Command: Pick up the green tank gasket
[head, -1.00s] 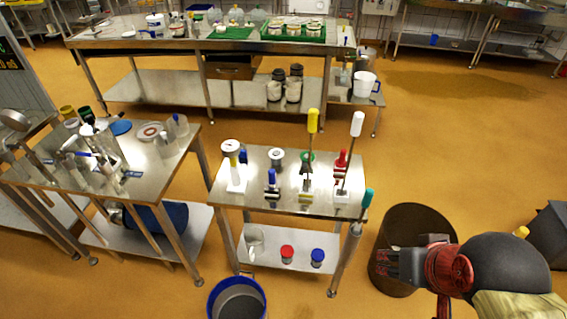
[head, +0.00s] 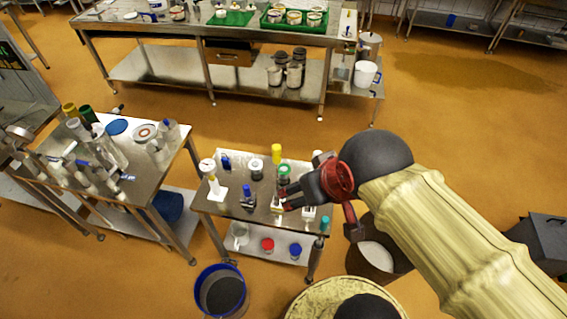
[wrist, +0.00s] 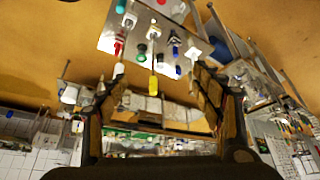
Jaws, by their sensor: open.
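A green ring, which looks like the green tank gasket (head: 284,169), is at the back of the small steel cart's top (head: 232,207), around or on a pale upright piece; I cannot tell which. A small green shape in the wrist view (wrist: 141,49) seems to be the same ring. My gripper (head: 283,198) is open and empty over the right part of the cart top, in front of the ring in the head view. In the wrist view its two fingers (wrist: 160,80) are spread apart, with the cart beyond them.
Brushes and valve-like pieces crowd the cart top, including a yellow-ended brush (head: 277,153), a blue-topped piece (head: 247,197) and a white-based piece (head: 214,188). Red (head: 267,244) and blue (head: 295,250) lidded jars stand on the lower shelf. A blue-rimmed bucket (head: 221,291) stands in front.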

